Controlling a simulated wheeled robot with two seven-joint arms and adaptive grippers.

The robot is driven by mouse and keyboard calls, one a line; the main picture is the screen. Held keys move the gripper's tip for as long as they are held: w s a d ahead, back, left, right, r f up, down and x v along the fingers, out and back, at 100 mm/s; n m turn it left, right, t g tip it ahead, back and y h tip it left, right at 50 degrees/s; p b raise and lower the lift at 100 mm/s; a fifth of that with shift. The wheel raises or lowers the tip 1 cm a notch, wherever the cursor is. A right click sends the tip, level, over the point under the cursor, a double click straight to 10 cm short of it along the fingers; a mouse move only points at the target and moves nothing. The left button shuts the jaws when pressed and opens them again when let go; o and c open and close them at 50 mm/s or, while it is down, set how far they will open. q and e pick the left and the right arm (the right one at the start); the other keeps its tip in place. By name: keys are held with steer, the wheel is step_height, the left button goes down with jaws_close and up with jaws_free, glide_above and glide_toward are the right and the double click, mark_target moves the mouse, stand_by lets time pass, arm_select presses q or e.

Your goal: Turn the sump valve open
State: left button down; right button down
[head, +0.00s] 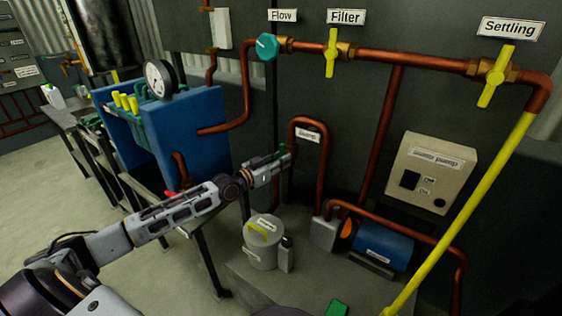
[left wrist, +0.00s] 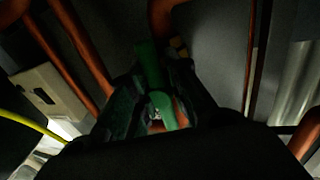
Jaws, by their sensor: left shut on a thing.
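The sump valve's green handle (left wrist: 161,104) is between the dark fingers of my left gripper (left wrist: 155,82) in the left wrist view. The gripper is shut on it. In the head view, my left gripper (head: 284,161) reaches in from the left to the copper pipe beside the "Sump" label (head: 307,134). Only a little of the green handle (head: 282,148) shows there. The fingers hide most of the valve body, so its angle to the pipe cannot be told. My right gripper is not in view.
Yellow-handled valves labelled Filter (head: 331,53) and Settling (head: 494,76) and a teal Flow knob (head: 266,46) are on the upper pipe. A blue tank (head: 190,135) stands left. A grey bucket (head: 263,243) and a blue motor (head: 383,246) stand below.

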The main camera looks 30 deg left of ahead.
arm_select(q)
steer(key=shift+s+d+f, duration=0.15)
steer(key=shift+d+f, duration=0.1)
steer(key=shift+d, duration=0.1)
steer(key=c, duration=1.4)
jaws_free()
steer(key=shift+r, duration=0.1)
steer(key=shift+c, duration=0.2)
steer(key=shift+r, duration=0.1)
steer(key=shift+a, duration=0.15)
steer(key=shift+s+a, duration=0.1)
steer(key=shift+s, duration=0.05)
steer(key=v, duration=1.1)
steer(key=shift+s, duration=0.2)
steer(key=shift+s, duration=0.1)
stand_by(0.3)
